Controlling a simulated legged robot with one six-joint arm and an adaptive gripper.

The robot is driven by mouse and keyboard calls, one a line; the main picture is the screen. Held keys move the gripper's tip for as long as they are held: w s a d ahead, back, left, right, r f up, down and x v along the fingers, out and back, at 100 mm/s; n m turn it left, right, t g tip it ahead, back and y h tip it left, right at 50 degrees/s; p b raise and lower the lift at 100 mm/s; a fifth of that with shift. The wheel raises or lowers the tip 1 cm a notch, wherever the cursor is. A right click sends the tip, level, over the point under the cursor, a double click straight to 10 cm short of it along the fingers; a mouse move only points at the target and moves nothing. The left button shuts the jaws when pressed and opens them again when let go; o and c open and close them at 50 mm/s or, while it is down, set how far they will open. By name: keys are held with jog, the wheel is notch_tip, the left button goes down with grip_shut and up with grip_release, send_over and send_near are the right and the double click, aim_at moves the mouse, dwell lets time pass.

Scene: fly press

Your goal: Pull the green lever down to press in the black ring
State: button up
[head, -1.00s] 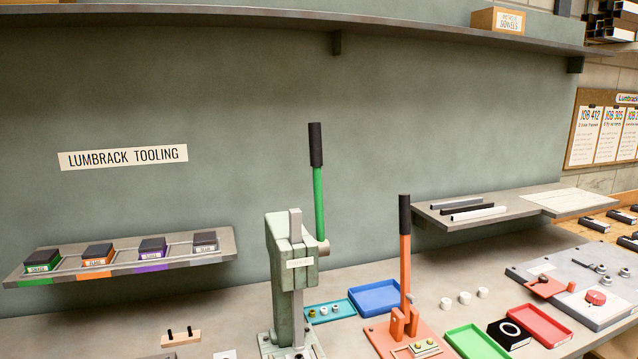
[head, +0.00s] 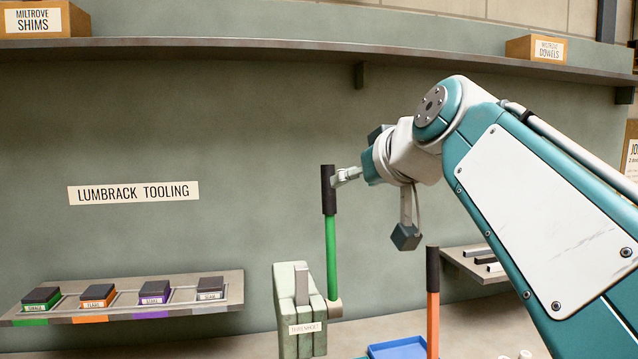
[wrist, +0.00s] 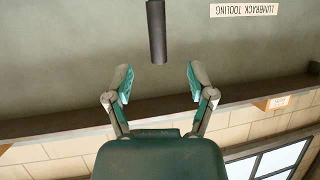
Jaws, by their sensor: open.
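The green lever (head: 331,255) stands nearly upright on the right side of the pale green press (head: 300,315), with a black grip (head: 328,190) on top. My gripper (head: 347,176) is at the right of the black grip in the head view, very close to it. In the wrist view my gripper (wrist: 157,78) is open and empty. There the black grip (wrist: 156,32) lies beyond the fingertips, roughly in line with the gap between them. The press's lower part is cut off, and I see no black ring.
An orange lever (head: 432,300) with a black grip stands below my arm. A wall shelf (head: 250,50) runs above. A small ledge (head: 60,318) with several dark blocks is at the left. A blue tray (head: 398,348) shows at the bottom edge.

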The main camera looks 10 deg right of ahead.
aim_at(328, 185)
jog(key=x, duration=0.3)
jog(key=r+x, duration=0.1)
jog(key=x, duration=0.6)
jog(key=shift+w+d+r, duration=0.15)
jog(key=shift+w, duration=0.6)
grip_shut()
